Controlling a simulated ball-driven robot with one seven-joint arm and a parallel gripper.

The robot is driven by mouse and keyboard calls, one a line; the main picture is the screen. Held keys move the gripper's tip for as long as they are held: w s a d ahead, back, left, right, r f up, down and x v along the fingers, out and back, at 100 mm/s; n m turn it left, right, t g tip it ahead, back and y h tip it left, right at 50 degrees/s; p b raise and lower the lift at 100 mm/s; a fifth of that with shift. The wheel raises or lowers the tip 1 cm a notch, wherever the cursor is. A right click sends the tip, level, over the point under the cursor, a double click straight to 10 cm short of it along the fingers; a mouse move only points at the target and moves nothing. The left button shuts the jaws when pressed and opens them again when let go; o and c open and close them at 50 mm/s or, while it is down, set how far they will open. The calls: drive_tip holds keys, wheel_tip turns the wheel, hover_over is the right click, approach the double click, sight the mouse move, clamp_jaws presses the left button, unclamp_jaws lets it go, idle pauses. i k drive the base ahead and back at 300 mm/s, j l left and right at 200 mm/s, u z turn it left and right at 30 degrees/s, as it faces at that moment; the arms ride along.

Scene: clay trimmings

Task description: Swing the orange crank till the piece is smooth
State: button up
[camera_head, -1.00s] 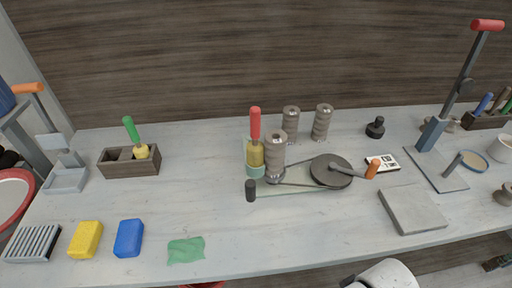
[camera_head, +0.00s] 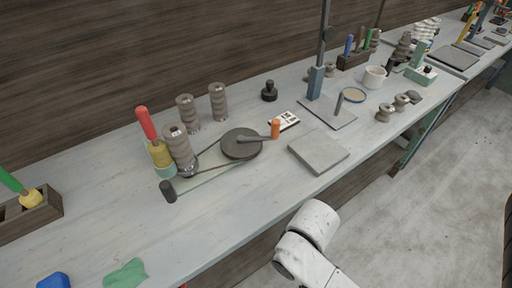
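The orange crank handle (camera_head: 275,128) stands at the end of a dark arm on a black wheel (camera_head: 241,144). A belt runs from the wheel to the base of a grey ribbed clay piece (camera_head: 179,149) at the left end of the pale green base plate (camera_head: 210,176). A red-handled tool (camera_head: 147,123) with a yellow lower part stands in a pale green holder beside the piece. A black knob (camera_head: 168,191) is at the plate's front left. A white link of my arm shows at the bottom; my gripper is not in view.
Two more ribbed pieces (camera_head: 188,113) stand behind. A grey slab (camera_head: 318,151) lies right of the crank, with a printed card (camera_head: 284,121) and a black stamp-like knob (camera_head: 269,91) behind. A blue-grey lever press (camera_head: 316,82) stands further right.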

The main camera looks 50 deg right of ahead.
sight(238, 143)
drive_tip(key=j+z, duration=0.35)
drive_tip(key=j, duration=0.2)
drive_tip(key=j+z, duration=0.35)
drive_tip(key=j, duration=0.15)
